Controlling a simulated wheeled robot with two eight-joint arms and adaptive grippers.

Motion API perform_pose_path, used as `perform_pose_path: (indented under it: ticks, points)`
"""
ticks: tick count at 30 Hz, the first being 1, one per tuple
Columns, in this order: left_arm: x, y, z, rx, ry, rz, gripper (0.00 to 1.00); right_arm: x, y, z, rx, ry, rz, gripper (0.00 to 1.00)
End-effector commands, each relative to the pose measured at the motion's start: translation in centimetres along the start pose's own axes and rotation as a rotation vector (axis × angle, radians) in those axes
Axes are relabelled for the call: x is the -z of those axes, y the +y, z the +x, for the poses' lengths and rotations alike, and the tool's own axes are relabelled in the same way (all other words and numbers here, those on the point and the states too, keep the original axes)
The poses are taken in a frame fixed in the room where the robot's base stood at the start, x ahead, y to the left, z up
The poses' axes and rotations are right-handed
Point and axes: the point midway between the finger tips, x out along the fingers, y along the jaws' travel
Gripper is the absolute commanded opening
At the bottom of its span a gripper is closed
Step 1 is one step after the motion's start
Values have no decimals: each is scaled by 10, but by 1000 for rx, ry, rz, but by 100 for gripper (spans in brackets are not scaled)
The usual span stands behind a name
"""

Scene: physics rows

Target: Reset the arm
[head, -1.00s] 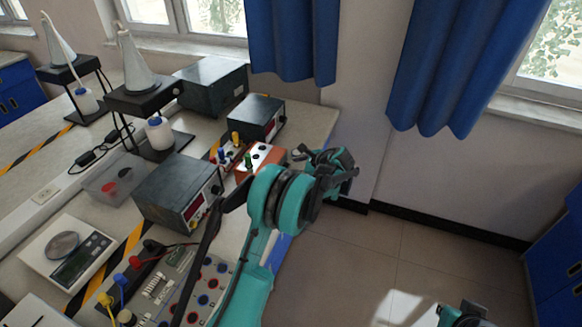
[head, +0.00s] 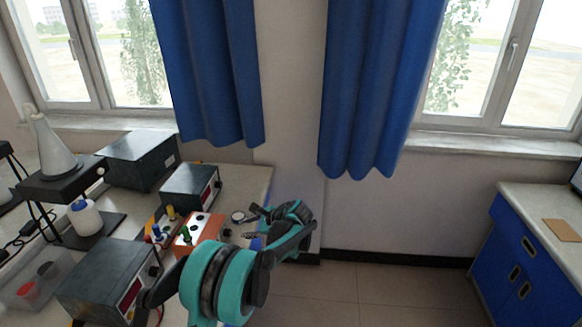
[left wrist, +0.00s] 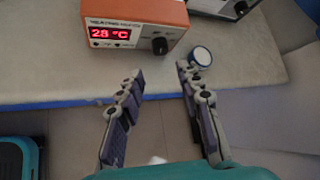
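My left arm comes up from the bottom of the head view, and its gripper (head: 250,222) is near the right edge of the lab bench (head: 247,180). In the left wrist view the two fingers of the left gripper (left wrist: 160,85) stand wide apart with nothing between them. They point toward the bench edge, below an orange heating device (left wrist: 137,24) with a red display. A small round blue-rimmed item (left wrist: 200,56) lies on the bench just beyond the right fingertip. My right gripper is not in either current view.
Dark power-supply boxes (head: 104,277) and a white bottle (head: 85,218) on a stand crowd the bench at the left. A blue cabinet (head: 505,250) stands at the far right. The floor (head: 390,288) between is clear. Blue curtains (head: 370,90) hang by the windows.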

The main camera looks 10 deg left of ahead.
Motion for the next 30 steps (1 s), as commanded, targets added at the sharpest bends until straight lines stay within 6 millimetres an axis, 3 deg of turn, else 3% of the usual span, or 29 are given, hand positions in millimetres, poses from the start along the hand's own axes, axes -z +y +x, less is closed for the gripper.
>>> perform_pose_path:
  ticks: [5, 11, 21, 30]
  points:
    - [-20, 7, -20, -10, 57, -87, 36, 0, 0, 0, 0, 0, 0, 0]
    - [-62, 41, -73, -56, 212, -339, 36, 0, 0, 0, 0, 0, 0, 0]
    - [-109, 140, -156, -207, 471, -826, 36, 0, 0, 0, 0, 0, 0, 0]
    - [-114, 243, -204, -405, 657, -1252, 36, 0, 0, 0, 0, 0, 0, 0]
